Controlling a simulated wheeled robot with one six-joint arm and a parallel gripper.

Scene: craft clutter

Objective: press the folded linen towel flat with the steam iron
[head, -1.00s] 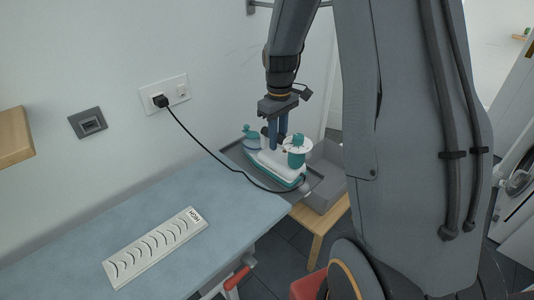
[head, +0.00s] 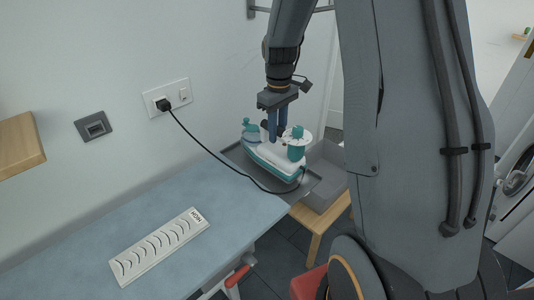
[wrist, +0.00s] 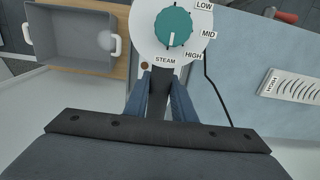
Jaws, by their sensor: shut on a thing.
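The folded linen towel (head: 158,247) appears as a pale flat strip with dark curved crease marks and a HIGH label, lying on the blue ironing board. It also shows at the right of the wrist view (wrist: 292,88). My gripper (head: 277,137) is shut on the white and teal steam iron (head: 268,160), above the grey rest at the board's far end. The iron seems slightly raised off the rest. In the wrist view its white dial plate has LOW, MID, HIGH and STEAM labels; the teal knob's (wrist: 173,26) white mark points toward STEAM. The grip is partly hidden.
The iron's black cord runs to a plug (head: 163,104) in the wall socket, crossing the far corner of the board (head: 90,230). A grey bin (wrist: 72,52) stands on a wooden stool beyond the board. The board around the towel is clear.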

